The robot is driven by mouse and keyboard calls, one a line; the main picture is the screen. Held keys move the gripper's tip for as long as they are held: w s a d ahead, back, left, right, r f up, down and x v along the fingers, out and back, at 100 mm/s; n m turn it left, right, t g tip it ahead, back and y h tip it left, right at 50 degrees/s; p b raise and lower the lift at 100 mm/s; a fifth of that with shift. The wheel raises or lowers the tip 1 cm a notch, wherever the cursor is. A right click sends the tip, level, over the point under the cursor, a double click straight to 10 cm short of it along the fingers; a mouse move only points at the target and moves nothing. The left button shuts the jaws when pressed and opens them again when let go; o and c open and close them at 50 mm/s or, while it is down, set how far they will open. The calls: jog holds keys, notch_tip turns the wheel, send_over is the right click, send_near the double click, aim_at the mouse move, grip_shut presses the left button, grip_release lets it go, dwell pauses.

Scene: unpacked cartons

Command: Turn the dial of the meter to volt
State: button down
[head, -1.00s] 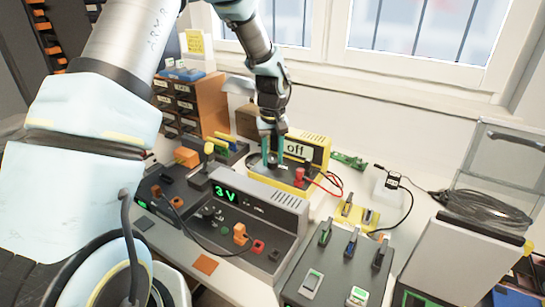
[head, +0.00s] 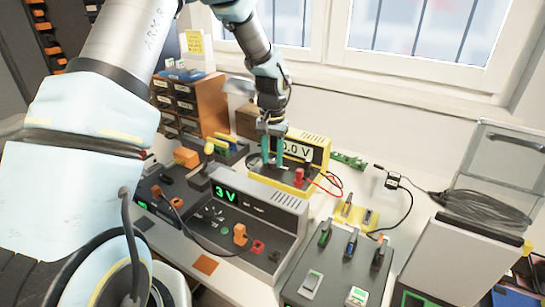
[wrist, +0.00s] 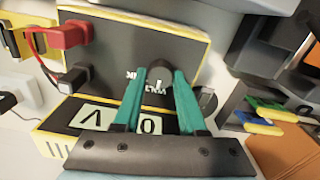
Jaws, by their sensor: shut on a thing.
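The yellow-edged meter (head: 318,141) stands at the back of the bench, and its display reads "0.0 V". In the wrist view the meter's dark face (wrist: 110,60) shows upside down, with part of its display (wrist: 95,117) behind my fingers. My gripper (head: 272,160) is over the meter's front panel. Its green fingers are shut on the dark dial (wrist: 160,72), which is partly hidden between the fingertips. White lettering shows beside the dial, partly covered. A red plug (wrist: 68,35) and a black plug (wrist: 75,77) sit in the meter.
A grey power supply (head: 255,205) reading "3 V" stands in front of the meter. A switch box (head: 335,265) is at the front right. A small drawer cabinet (head: 205,105) stands left of the meter. Cables and a clear-lidded box (head: 500,165) are at the right.

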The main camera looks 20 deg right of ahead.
aim_at(272, 161)
dwell(0.3)
jog(key=shift+c, duration=2.3)
grip_release()
notch_tip(272, 161, up, 11)
jog(key=b, duration=0.2)
jog(key=shift+f, duration=0.1)
